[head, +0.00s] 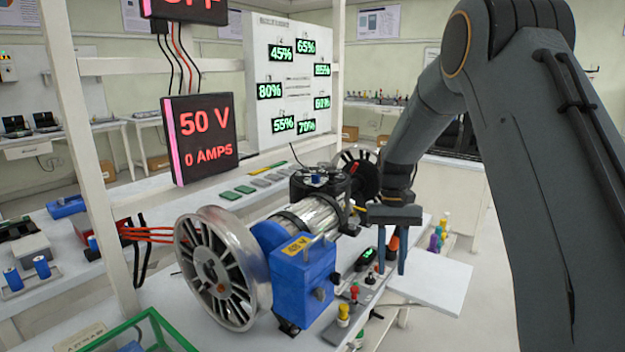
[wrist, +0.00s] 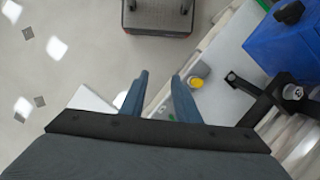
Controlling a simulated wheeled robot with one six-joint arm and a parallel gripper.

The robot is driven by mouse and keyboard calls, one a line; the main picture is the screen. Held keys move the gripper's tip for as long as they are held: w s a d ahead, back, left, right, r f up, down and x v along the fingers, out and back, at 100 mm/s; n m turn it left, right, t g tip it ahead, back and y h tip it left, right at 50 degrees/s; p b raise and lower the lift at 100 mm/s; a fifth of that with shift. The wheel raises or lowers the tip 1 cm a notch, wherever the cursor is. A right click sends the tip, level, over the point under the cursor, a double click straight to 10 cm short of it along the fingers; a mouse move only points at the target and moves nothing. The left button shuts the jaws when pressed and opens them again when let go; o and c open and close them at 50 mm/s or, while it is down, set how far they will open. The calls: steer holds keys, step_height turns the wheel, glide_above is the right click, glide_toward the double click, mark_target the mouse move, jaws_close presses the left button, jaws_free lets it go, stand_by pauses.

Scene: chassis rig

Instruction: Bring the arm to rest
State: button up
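My gripper (head: 392,254) hangs from my arm at the right of the chassis rig in the head view, pointing down over the bench edge. In the wrist view my gripper (wrist: 158,85) shows two blue fingers apart with nothing between them. The blue box also shows at the upper right of the wrist view (wrist: 290,42).
A small control panel with red and yellow knobs (head: 343,312) stands near the gripper. A white board (head: 440,282) juts out at the bench's right edge. A display reads 50 V, 0 AMPS (head: 203,136). Open floor (head: 490,290) lies to the right.

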steer(key=s+f+t+b, duration=0.2)
steer(key=s+f+b, duration=0.2)
steer(key=s, duration=0.7)
steer(key=s+f+n+t+b, duration=0.1)
steer(key=s+f+b, duration=0.2)
steer(key=s, duration=0.9)
steer(key=shift+s+f+t+b, duration=0.15)
steer(key=shift+f+t+b, duration=0.2)
steer(key=shift+t+b, duration=0.1)
